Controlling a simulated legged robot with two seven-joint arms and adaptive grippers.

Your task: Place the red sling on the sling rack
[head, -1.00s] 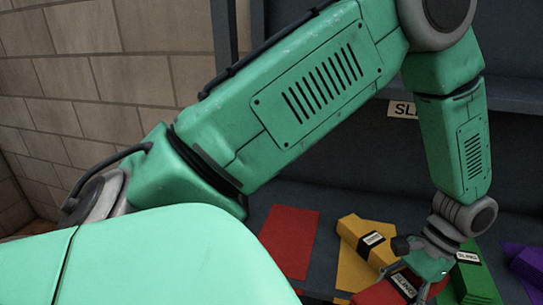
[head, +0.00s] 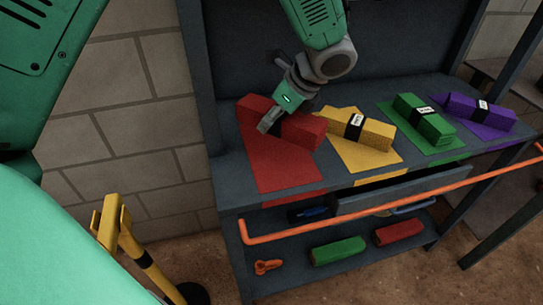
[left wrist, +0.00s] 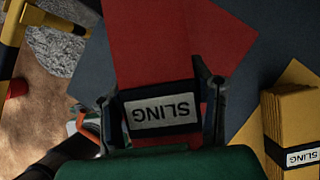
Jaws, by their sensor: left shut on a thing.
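The red sling (head: 301,128) is a folded block at the back of the red patch (head: 275,170) on the sling rack's dark shelf (head: 230,175). My left gripper (head: 281,112) is shut around its middle from above and hides its label in the head view. My right gripper is out of view.
Yellow (head: 366,133), green (head: 424,122) and purple (head: 480,112) slings lie to the right on the shelf. An orange rail (head: 380,200) runs along the rack's front. Green (head: 338,250) and red (head: 398,233) rolls lie below. A yellow post (head: 125,230) stands at lower left.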

